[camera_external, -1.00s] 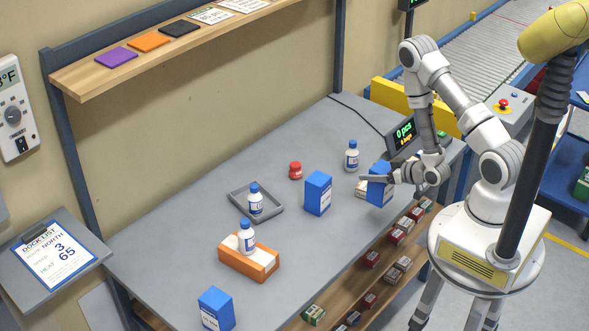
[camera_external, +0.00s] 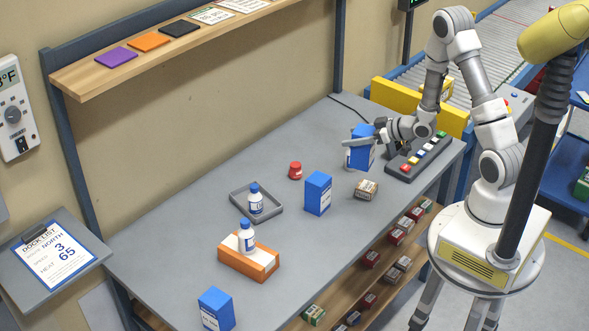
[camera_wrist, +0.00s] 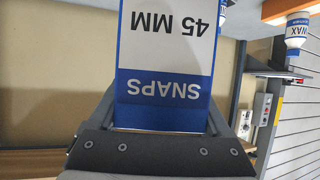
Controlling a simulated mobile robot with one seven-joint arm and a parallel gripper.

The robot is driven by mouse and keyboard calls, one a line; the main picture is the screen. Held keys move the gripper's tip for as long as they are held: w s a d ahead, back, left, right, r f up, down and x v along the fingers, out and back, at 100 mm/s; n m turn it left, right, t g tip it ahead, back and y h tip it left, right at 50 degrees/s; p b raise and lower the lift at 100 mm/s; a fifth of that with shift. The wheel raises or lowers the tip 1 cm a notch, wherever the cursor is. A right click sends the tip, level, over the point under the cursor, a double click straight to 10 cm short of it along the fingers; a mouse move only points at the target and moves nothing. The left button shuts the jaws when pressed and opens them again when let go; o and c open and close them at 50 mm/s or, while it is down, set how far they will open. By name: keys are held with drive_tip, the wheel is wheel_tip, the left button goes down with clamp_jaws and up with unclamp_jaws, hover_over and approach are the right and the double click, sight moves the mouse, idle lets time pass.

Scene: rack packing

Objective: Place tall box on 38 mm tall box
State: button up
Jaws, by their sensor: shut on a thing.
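My gripper (camera_external: 364,138) is shut on a tall blue-and-white box (camera_external: 361,154), held near the back right of the table. In the wrist view the held box (camera_wrist: 165,60) fills the middle, its print "SNAPS" and "45 MM" upside down in the picture. Another tall blue box (camera_external: 318,194) stands upright on the table, left of and nearer than the held one. A third blue box (camera_external: 216,309) stands at the table's front left. Their size print is too small to read, so I cannot tell which is 38 mm.
A small brown carton (camera_external: 366,190) lies below the held box in the picture. A red jar (camera_external: 295,170), a grey tray (camera_external: 267,221) with a bottle, and an orange box (camera_external: 236,262) bearing a bottle stand leftward. A button panel (camera_external: 418,158) sits at the right.

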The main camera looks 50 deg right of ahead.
drive_tip(key=w+r+n+y+b, duration=0.1)
drive_tip(key=w+r+b, duration=0.1)
drive_tip(key=w+r, duration=0.3)
drive_tip(key=shift+g, duration=0.3)
drive_tip(key=shift+w+a+f+p, duration=0.2)
drive_tip(key=shift+w+a+f, duration=0.55)
drive_tip(key=shift+a+f, duration=0.85)
drive_tip(key=shift+w+a+f+p, duration=0.2)
drive_tip(key=shift+w+a+f, duration=0.5)
drive_tip(key=shift+a+f, duration=0.9)
drive_tip(key=shift+w+a+f+p, duration=0.2)
drive_tip(key=shift+w+a+f, duration=0.55)
drive_tip(key=shift+a+f, duration=0.85)
drive_tip(key=shift+f, duration=0.1)
drive_tip(key=o, duration=1.5)
